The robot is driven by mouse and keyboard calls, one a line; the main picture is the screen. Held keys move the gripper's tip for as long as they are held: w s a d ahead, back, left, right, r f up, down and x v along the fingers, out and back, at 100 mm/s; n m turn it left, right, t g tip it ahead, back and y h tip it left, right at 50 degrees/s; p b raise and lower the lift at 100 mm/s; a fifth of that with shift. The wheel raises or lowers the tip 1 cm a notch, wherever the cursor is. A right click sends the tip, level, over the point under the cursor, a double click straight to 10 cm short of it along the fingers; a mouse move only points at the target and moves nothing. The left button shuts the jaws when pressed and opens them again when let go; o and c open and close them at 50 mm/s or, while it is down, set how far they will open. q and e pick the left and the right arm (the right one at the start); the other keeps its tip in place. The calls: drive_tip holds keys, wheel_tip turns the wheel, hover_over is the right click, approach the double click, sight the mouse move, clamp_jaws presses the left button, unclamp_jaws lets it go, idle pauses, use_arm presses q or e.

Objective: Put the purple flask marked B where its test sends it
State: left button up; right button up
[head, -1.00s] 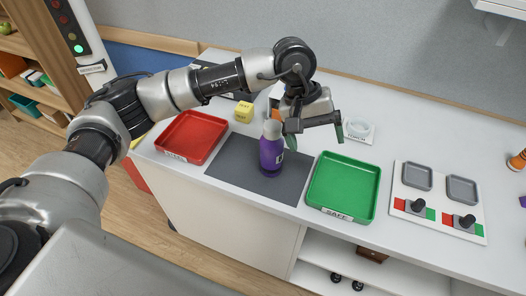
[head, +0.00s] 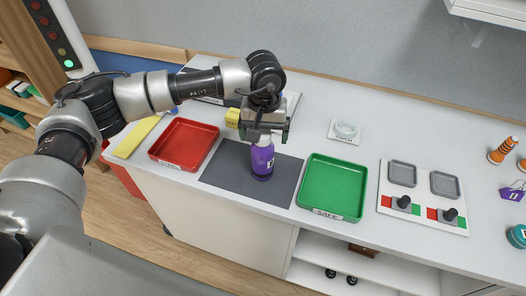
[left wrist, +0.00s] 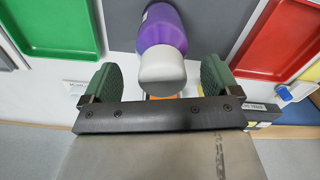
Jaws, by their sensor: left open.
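The purple flask (head: 262,163) stands upright on the dark grey mat (head: 225,180), its letter partly visible and its top hidden by my gripper. In the left wrist view the flask (left wrist: 163,25) shows its light grey cap toward me. My left gripper (head: 266,136) is open at the flask's top. In the left wrist view the cap lies between the spread green fingers of the gripper (left wrist: 160,77), with a gap on each side. A red tray (head: 185,143) is left of the mat and a green tray marked SAFE (head: 333,187) is right of it. My right gripper is not in view.
A white board (head: 424,205) with two grey pads and two black knobs lies right of the green tray. A round dish (head: 346,130) sits behind. A yellow block (head: 232,118) is near my gripper. Orange and purple items stand far right.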

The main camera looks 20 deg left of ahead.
use_arm(q)
drive_tip(key=shift+s+a+f+p, duration=0.15)
drive_tip(key=shift+f+p, duration=0.15)
drive_tip(key=shift+f, duration=1.1)
drive_tip(key=c, duration=1.5)
drive_tip(key=shift+r, duration=0.1)
drive_tip(key=shift+c, duration=0.2)
